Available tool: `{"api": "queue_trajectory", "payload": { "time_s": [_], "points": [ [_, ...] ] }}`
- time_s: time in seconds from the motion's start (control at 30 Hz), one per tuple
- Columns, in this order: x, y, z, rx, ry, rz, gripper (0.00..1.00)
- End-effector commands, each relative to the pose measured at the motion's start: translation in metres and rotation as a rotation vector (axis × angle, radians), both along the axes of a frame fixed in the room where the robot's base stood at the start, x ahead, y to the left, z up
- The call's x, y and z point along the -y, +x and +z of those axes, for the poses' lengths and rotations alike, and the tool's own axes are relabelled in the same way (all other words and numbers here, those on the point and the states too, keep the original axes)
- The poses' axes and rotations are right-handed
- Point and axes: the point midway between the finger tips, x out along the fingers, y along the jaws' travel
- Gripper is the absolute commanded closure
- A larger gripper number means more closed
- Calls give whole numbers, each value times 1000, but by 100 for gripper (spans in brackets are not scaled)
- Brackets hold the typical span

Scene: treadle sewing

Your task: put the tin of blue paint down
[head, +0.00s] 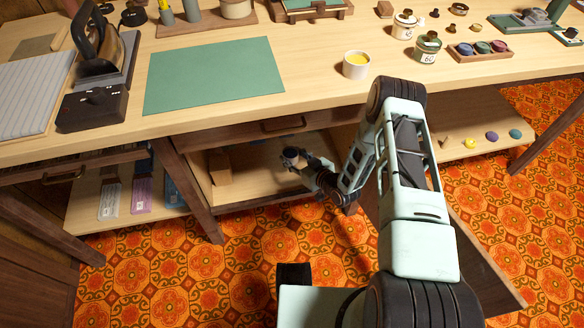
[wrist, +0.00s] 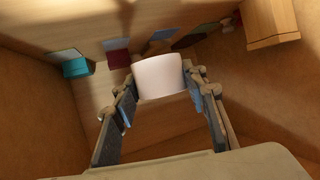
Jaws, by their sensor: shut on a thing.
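My gripper (head: 302,162) is reaching into the open wooden compartment under the table. It is shut on a small white tin (wrist: 160,80), held between the fingertips in the wrist view. The tin also shows in the head view (head: 292,155), small, with a dark top; its paint colour is hard to make out. My gripper (wrist: 160,84) hides part of the tin's lower side. I cannot tell whether the tin's base touches the compartment floor (head: 255,187).
A wooden block (head: 219,168) stands left in the compartment. An open door (head: 490,262) hangs at its right. Above are the tabletop with a green mat (head: 213,75), an open tin of yellow paint (head: 356,66) and labelled jars (head: 427,48). A drawer front (head: 270,128) overhangs the opening.

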Motion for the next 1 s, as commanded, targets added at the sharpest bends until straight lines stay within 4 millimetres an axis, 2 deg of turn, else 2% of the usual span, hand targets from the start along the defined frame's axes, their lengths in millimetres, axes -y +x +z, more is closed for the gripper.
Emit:
{"api": "queue_trajectory", "payload": {
  "time_s": [0.03, 0.13, 0.37, 0.57, 0.97, 1.0],
  "points": [
    [-1, -1, -17, -2, 0, 1, 92],
    [-1, -1, -35, 0, 0, 1, 92],
    [0, 0, -52, 1, 1, 0, 92],
    [0, 0, -81, 0, 1, 0, 92],
    [0, 0, -86, 0, 1, 0, 92],
    [0, 0, -87, -1, 1, 0, 59]
  ]
}}
